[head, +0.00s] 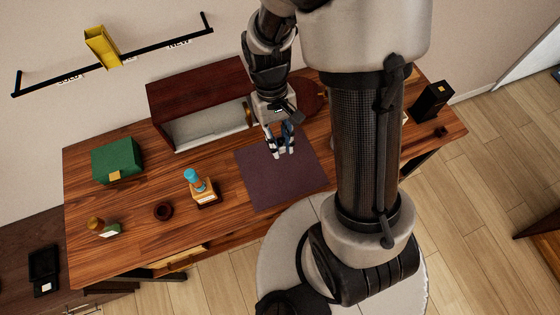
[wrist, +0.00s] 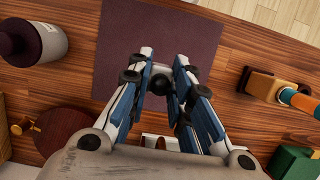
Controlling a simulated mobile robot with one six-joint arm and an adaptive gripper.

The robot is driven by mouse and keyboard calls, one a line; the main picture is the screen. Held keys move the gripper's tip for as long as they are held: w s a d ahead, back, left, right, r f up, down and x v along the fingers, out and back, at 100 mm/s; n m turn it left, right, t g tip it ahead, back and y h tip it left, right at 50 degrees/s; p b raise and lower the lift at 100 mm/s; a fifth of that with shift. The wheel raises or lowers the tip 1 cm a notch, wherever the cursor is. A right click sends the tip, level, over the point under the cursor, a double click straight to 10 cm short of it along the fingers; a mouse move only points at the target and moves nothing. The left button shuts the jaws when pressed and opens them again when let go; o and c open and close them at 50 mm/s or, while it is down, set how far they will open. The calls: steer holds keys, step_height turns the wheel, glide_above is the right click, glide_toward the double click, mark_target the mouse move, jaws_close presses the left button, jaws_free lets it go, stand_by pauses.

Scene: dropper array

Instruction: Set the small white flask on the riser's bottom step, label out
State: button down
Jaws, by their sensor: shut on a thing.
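My gripper (head: 281,148) is shut low over the purple mat (head: 258,188). In the wrist view, my gripper (wrist: 160,78) has a round black top between its fingers, with a little white (wrist: 160,68) showing past it; I take this as the small white flask. In the head view a bit of white (head: 284,154) shows at the fingertips. The fingers hide most of it, and its label cannot be seen. A reddish-brown wooden unit (head: 195,90) with a pale front stands behind the mat; I cannot tell whether it is the riser.
A green box (head: 117,158), a teal-topped bottle (head: 203,190), a small brown bowl (head: 163,212) and a knobbed piece (head: 102,228) stand left of the mat. A black box (head: 432,101) stands far right. A grey-white dark-capped bottle (wrist: 45,42) shows in the wrist view.

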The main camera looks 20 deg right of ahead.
mark_target(281, 170)
step_height(281, 170, down, 11)
steer(key=b, duration=0.3)
steer(key=shift+f, duration=0.1)
steer(key=shift+f, duration=0.15)
steer(key=c, duration=1.4)
jaws_free()
steer(key=shift+c, duration=0.2)
